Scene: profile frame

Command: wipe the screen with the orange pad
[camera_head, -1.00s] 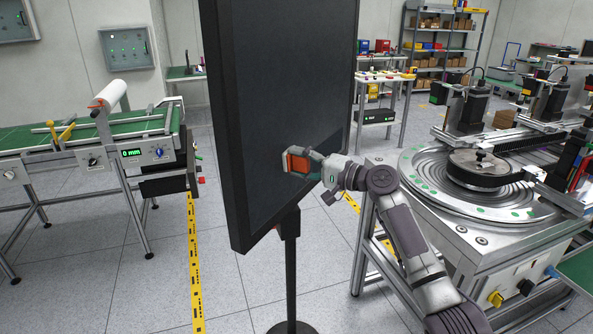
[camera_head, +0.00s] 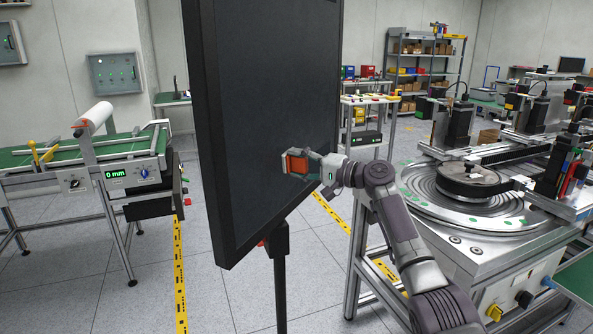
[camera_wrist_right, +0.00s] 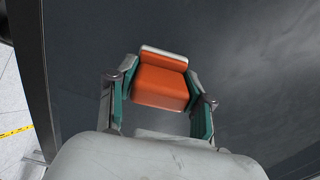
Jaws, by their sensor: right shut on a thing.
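The screen (camera_head: 262,95) is a tall dark panel on a black stand, seen at an angle in the middle of the head view. It fills most of the right wrist view (camera_wrist_right: 245,60). The orange pad (camera_head: 298,162) has a pale layer on its far side, towards the screen. My right gripper (camera_head: 306,163) is shut on the pad, with a green-lined finger on each side of it in the right wrist view (camera_wrist_right: 158,95). The pad is in front of the lower part of the screen. I cannot tell whether it touches the screen. My left gripper is not in view.
A round machine table (camera_head: 470,190) stands close to my right arm. A green conveyor bench (camera_head: 70,160) stands at the left. Shelves (camera_head: 425,65) are at the back. Yellow floor tape (camera_head: 180,280) runs left of the stand, with open floor around it.

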